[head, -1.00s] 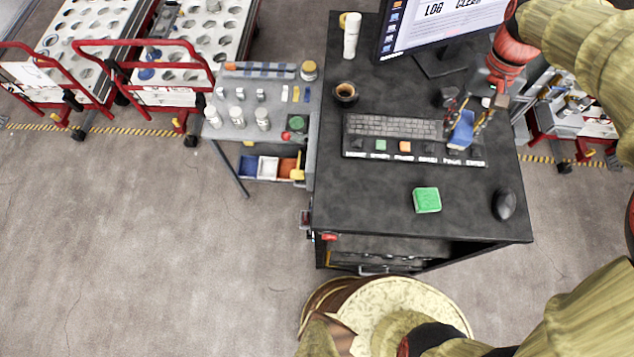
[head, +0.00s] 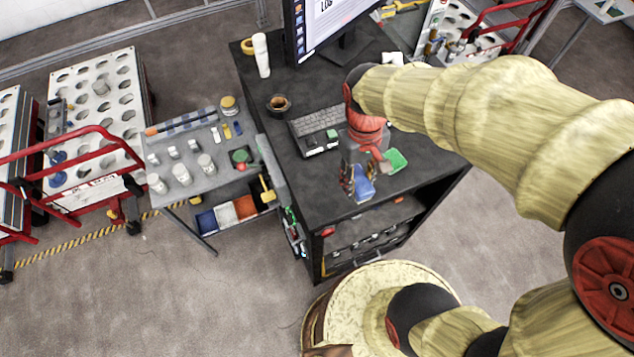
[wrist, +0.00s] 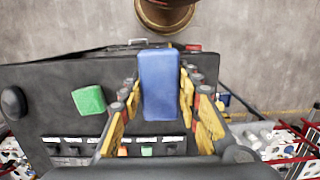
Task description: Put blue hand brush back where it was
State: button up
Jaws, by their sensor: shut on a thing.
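The blue hand brush (wrist: 160,82) is held between the two fingers of my gripper (wrist: 160,100) in the wrist view. In the head view the blue brush (head: 363,187) shows under my gripper (head: 358,178), above the front part of the black desk (head: 310,195). My gripper is shut on the brush. My wrist hides part of the keyboard and the desk top behind it. The brush's lower side and its height above the desk cannot be made out.
A green block (head: 397,160) lies on the desk beside my gripper. A keyboard (head: 312,122), a cup (head: 279,105), a white bottle (head: 261,55) and a monitor (head: 318,30) stand farther back. A grey side table (head: 190,185) with small jars and coloured bins stands left of the desk.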

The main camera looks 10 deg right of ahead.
jog(key=w+a+f+p, duration=0.1)
jog(key=w+a+f, duration=0.2)
jog(key=w+a, duration=0.15)
send_over(321, 188)
jog(key=f, duration=0.4)
jog(key=shift+d+f+p, duration=0.25)
jog(key=shift+p, duration=0.1)
jog(key=shift+w+a+f, duration=0.2)
jog(key=shift+a+f, duration=0.1)
jog(key=shift+f, duration=1.7)
jog(key=shift+f, duration=0.2)
jog(key=o, duration=1.1)
jog(key=shift+r, duration=0.15)
